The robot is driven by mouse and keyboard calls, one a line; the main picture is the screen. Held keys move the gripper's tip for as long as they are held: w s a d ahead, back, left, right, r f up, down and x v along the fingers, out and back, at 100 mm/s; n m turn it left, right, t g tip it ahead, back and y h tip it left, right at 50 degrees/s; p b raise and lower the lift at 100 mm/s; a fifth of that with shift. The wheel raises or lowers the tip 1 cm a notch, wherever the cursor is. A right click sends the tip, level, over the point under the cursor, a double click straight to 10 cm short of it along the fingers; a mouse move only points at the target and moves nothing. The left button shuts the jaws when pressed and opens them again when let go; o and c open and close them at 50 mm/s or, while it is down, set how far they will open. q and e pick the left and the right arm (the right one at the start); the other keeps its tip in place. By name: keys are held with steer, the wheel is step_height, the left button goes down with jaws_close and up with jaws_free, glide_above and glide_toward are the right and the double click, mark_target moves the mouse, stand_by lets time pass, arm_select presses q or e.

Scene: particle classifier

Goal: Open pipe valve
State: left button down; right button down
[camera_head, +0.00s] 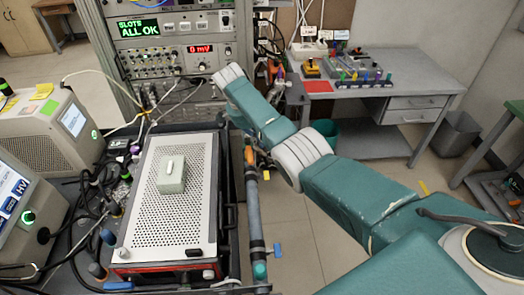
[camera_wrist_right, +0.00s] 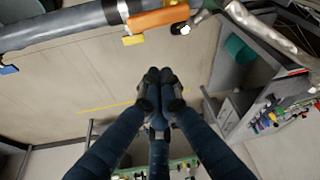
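The grey pipe (camera_head: 253,210) runs along the right side of the cart. An orange handle (camera_head: 249,156), which looks like the valve, sits near its far end, roughly in line with the pipe. In the right wrist view the orange handle (camera_wrist_right: 160,18) and the pipe (camera_wrist_right: 60,27) cross the top edge. My right gripper (camera_wrist_right: 160,76) has its dark fingers drawn together over bare floor, with nothing visible between them. It is apart from the handle in the picture. In the head view my right arm hides this gripper. My left gripper is in neither view.
A perforated metal box (camera_head: 150,225) fills the cart left of the pipe. An instrument rack (camera_head: 180,60) stands behind. A yellow tag (camera_wrist_right: 134,40) hangs beside the handle. A grey desk (camera_head: 400,75) and teal bin (camera_wrist_right: 240,50) stand farther back. Floor right of the pipe is clear.

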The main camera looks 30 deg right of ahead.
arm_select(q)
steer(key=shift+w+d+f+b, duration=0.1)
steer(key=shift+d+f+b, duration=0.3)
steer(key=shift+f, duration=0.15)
arm_select(e)
steer(key=v, duration=0.3)
steer(key=shift+w+r, duration=0.25)
steer(key=shift+r, duration=0.15)
steer(key=shift+f, duration=0.1)
